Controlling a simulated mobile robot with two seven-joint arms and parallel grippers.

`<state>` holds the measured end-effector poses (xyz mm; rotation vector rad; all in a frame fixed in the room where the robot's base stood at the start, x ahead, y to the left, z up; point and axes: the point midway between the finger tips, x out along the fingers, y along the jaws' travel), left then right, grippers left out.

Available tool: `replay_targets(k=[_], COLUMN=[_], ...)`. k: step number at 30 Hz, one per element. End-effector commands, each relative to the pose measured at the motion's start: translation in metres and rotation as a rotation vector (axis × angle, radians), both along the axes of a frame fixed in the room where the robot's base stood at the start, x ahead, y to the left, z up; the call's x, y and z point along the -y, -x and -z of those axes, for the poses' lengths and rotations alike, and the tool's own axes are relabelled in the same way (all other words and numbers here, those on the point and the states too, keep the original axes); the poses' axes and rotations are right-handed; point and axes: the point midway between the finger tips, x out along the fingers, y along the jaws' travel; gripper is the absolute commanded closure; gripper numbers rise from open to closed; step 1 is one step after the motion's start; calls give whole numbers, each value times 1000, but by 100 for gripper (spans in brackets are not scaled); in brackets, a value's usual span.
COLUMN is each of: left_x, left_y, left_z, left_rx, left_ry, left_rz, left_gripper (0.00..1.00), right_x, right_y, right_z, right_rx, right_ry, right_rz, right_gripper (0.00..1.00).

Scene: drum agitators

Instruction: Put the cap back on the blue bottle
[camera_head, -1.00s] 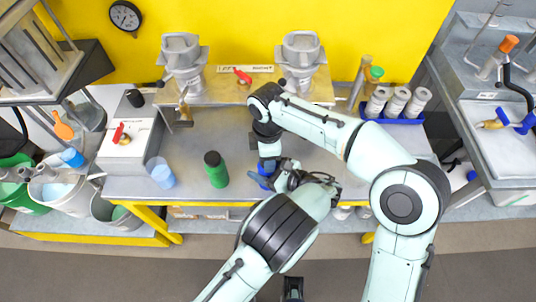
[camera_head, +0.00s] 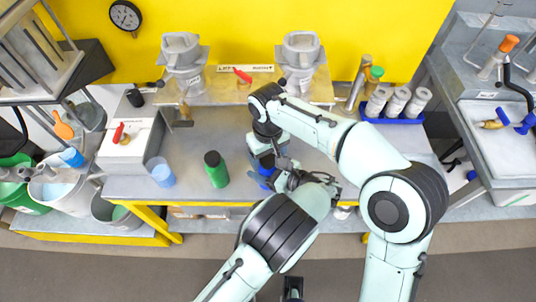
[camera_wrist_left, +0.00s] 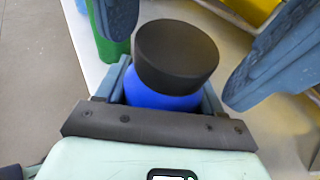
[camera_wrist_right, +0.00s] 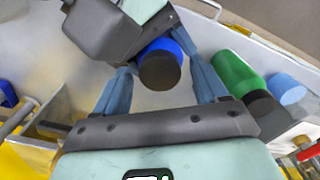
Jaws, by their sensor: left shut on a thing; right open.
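The blue bottle (camera_head: 264,171) is upright, held above the front of the bench. It also shows in the left wrist view (camera_wrist_left: 160,97) and the right wrist view (camera_wrist_right: 163,45). The black cap (camera_wrist_left: 177,55) sits on its top; it faces the right wrist camera (camera_wrist_right: 160,72). Whether it is screwed tight I cannot tell. My left gripper (camera_head: 280,175) is shut around the bottle's body. My right gripper (camera_head: 264,153) is open and empty, its fingers spread on either side of the cap, apart from it. In the head view the cap is largely hidden by the right gripper.
A green bottle with a black cap (camera_head: 216,172) and a blue beaker (camera_head: 160,173) stand to the left on the bench. A blue rack with white bottles (camera_head: 395,104) is at the right. Two metal drum stands are behind. The bench around the green bottle is clear.

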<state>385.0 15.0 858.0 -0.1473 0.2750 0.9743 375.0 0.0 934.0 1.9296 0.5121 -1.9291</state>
Motion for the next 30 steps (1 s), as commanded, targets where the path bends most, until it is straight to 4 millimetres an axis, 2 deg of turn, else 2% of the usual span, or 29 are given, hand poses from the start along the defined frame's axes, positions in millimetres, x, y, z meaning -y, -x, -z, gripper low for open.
replay_targets(k=[3,13,24,30], left_x=[0,0,0,0], left_y=[0,0,0,0], left_z=[0,0,0,0], left_rx=[1,1,1,1], left_ry=[1,1,1,1], left_rz=[0,0,0,0], left_gripper=[100,100,100,100], right_x=[0,0,0,-1], right_y=[0,0,0,1], right_z=[-5,-43,-45,-48], right_rx=[2,2,-1,-12], right_ry=[-1,0,0,9], right_rz=[0,-1,-4,-63], right_gripper=[28,28,29,29])
